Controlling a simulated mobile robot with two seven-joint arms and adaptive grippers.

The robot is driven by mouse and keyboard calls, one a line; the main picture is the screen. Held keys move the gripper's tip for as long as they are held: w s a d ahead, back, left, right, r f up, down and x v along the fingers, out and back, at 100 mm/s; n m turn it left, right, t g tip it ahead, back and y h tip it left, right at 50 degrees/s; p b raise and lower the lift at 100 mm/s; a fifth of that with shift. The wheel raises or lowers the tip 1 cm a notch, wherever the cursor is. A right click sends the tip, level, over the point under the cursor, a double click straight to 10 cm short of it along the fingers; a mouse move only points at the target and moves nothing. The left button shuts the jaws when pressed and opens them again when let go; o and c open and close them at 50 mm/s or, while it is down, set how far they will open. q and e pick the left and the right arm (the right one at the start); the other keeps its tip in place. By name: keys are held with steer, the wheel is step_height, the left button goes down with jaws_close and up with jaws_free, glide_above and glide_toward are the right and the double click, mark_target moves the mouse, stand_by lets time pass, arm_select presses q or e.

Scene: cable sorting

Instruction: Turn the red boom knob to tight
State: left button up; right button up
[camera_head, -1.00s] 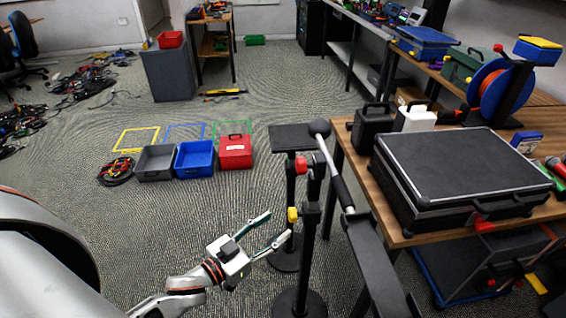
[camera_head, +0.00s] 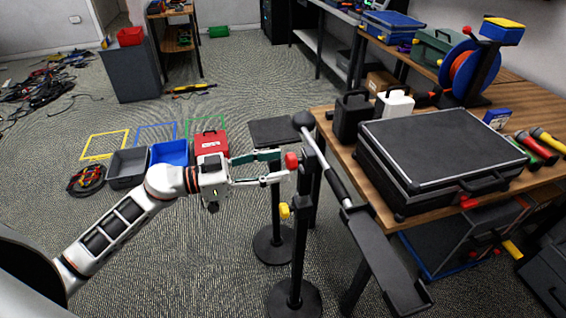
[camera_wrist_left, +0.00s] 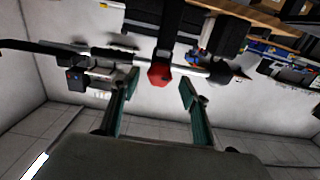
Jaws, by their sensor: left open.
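The red boom knob (camera_head: 291,161) is on the upper part of a black stand, with a boom arm (camera_head: 331,165) running past it. In the left wrist view the red knob (camera_wrist_left: 160,76) appears between and just beyond the two fingertips. My left gripper (camera_head: 280,166) is open, its green-lined fingers pointing at the knob from the left. In the left wrist view the fingers (camera_wrist_left: 158,84) stand clear on both sides of the knob, and no contact shows. A yellow knob (camera_head: 284,211) sits lower on the same stand. My right gripper is not in view.
A wooden table (camera_head: 430,211) with a black case (camera_head: 440,150) stands to the right of the stand. Grey (camera_head: 127,167), blue (camera_head: 170,153) and red (camera_head: 211,143) boxes are on the floor behind my left arm. A black flat-topped stand (camera_head: 274,131) is just behind the knob.

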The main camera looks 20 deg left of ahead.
mark_target(291, 162)
arm_select(q)
steer(key=shift+x, duration=1.35)
